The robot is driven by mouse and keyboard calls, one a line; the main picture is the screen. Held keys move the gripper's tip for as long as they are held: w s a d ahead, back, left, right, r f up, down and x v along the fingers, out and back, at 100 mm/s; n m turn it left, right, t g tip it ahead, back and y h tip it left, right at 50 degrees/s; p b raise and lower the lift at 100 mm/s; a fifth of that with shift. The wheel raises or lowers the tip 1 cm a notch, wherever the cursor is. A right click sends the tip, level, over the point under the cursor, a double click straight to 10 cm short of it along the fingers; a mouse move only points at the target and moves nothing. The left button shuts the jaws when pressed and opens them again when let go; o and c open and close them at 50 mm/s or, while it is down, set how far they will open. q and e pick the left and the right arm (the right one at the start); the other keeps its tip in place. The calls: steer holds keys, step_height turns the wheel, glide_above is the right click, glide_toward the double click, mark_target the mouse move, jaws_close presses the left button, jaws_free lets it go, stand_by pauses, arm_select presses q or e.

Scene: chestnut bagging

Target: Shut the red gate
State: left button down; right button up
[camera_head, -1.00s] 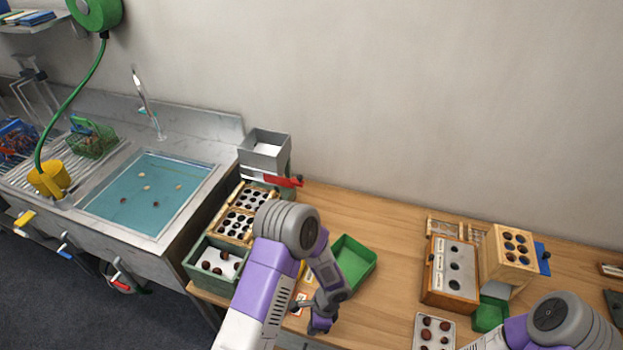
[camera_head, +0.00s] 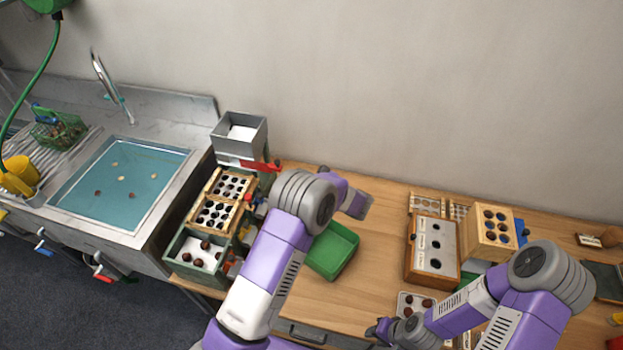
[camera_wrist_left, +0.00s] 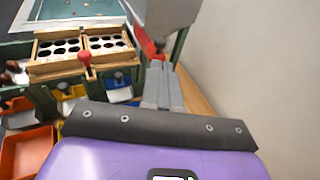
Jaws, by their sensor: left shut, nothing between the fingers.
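The red gate (camera_head: 260,166) is a flat red bar under the grey hopper (camera_head: 239,135) at the back left of the table. It also shows in the left wrist view (camera_wrist_left: 146,42), just beyond my left fingertips. My left gripper (camera_wrist_left: 160,72) is shut and empty, pointing toward the gate; I cannot tell whether it touches.
Wooden hole trays (camera_head: 222,200) and a green box with chestnuts (camera_head: 195,250) stand in front of the hopper. A green tray (camera_head: 333,250) lies to their right. The wall rises close behind. The table's middle is fairly clear.

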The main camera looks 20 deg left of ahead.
mark_target(279, 164)
arm_select(q)
steer(key=x, duration=0.7)
steer(key=shift+a, duration=0.2)
arm_select(e)
steer(key=shift+r, duration=0.25)
arm_select(q)
steer(key=shift+w, duration=0.1)
arm_select(e)
steer(key=shift+f, duration=0.1)
